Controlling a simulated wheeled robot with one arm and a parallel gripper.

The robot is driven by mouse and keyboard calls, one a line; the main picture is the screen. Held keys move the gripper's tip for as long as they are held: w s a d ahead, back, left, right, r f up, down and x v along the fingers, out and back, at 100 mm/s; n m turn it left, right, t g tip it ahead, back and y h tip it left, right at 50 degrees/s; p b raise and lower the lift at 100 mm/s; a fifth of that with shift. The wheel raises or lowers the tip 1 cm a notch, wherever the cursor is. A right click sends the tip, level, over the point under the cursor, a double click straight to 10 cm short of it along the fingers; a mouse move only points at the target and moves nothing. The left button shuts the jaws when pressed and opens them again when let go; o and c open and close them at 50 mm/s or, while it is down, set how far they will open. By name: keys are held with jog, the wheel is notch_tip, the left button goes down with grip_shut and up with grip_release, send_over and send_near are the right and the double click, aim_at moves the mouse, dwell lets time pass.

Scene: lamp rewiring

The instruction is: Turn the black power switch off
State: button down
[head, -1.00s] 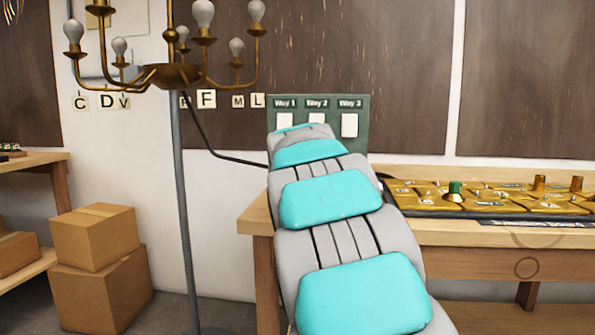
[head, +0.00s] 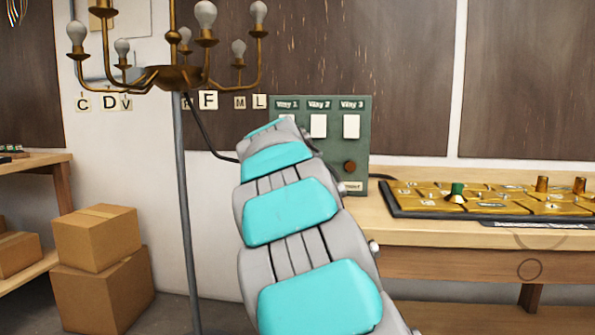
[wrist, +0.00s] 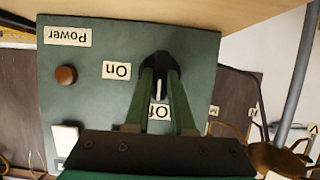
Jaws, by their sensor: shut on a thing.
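The black power switch (wrist: 154,60) is on the green panel, seen upside down in the wrist view. A pale mark on it lies between my fingers, on the side of the partly covered Off label (wrist: 157,112). The On label (wrist: 117,70) is to the left of the switch. My gripper (wrist: 161,76) is shut on the switch, one green finger on each side. In the head view the panel (head: 361,133) stands on the bench, and my arm hides the switch and gripper.
A brown round button (wrist: 66,75) and the Power label (wrist: 68,37) are on the same panel. White Way switches (head: 351,126) are above. A brass board (head: 520,205) lies right on the bench. A brass chandelier (head: 170,77) stands left, with cardboard boxes (head: 97,237) beyond.

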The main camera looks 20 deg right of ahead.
jog(key=shift+r, duration=0.1)
jog(key=c, duration=0.8)
grip_release()
jog(key=shift+o, duration=0.2)
jog(key=v, duration=0.7)
jog(key=shift+s+a+b, duration=0.25)
jog(key=shift+b, duration=0.15)
